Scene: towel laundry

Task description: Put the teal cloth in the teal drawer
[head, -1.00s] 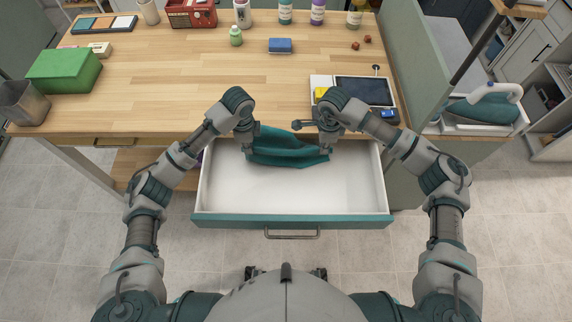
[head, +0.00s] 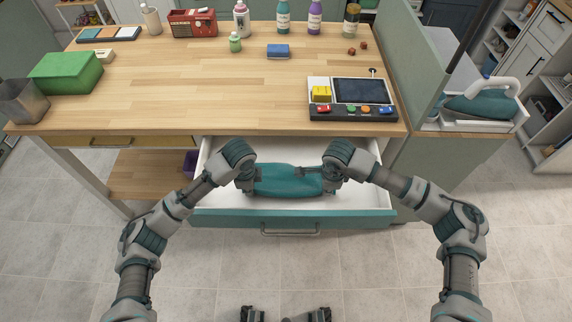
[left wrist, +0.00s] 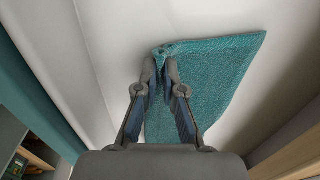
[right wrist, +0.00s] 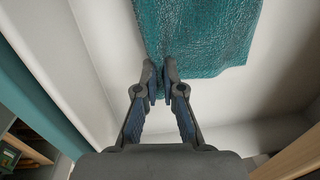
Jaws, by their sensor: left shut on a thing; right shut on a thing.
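The teal cloth (head: 288,181) hangs between my two grippers, over the open teal drawer (head: 225,217) with its white inside. My left gripper (head: 246,184) is shut on the cloth's left end; the left wrist view shows its fingertips pinching a corner of the cloth (left wrist: 215,80). My right gripper (head: 331,182) is shut on the cloth's right end; the right wrist view shows its fingertips on the edge of the cloth (right wrist: 200,35). Whether the cloth touches the drawer floor I cannot tell.
The wooden tabletop (head: 190,85) is above and behind the drawer. A control panel with a dark screen (head: 360,91) stands near its front right edge. A green box (head: 66,72) is at the left. A yellow-fronted drawer (head: 120,141) is shut on the left.

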